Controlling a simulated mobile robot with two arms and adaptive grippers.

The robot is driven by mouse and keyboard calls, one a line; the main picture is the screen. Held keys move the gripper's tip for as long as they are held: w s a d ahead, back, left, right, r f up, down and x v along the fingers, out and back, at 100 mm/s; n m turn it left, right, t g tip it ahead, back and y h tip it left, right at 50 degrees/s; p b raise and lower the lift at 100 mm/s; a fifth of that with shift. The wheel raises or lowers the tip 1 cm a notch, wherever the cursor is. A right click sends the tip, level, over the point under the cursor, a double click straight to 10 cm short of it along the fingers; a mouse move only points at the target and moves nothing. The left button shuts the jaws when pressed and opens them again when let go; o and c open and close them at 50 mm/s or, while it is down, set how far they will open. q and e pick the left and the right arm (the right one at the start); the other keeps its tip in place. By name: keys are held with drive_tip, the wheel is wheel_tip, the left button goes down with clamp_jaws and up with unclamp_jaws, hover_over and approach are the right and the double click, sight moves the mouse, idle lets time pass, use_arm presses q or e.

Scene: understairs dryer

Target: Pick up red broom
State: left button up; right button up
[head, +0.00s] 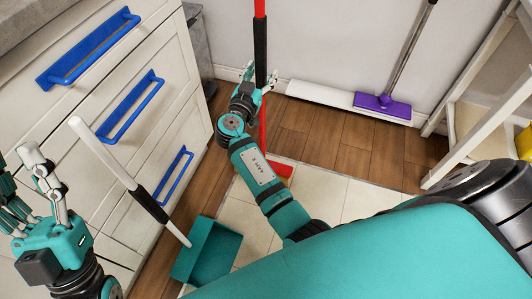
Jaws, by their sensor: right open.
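The red broom stands upright beside the drawer cabinet; its red handle (260,8) has a black grip (260,45). Its lower red shaft (263,135) and red head (281,169) show past my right arm, which hides part of it. My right gripper (257,80) is open, with its fingers at the lower end of the black grip, one to each side in the picture. I cannot tell whether they touch it. My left gripper (22,178) is open and empty at the left edge, apart from the broom.
White drawers with blue handles (130,107) stand at left. A white-handled teal dustpan (208,250) is in front. A purple mop (382,104) leans at the back wall. A white shelf frame (478,128) stands at right. Tiled floor (325,188) is clear.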

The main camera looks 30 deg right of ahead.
drive_tip(key=shift+w, duration=0.1)
clamp_jaws()
idle(0.4)
drive_tip(key=shift+r, duration=0.2)
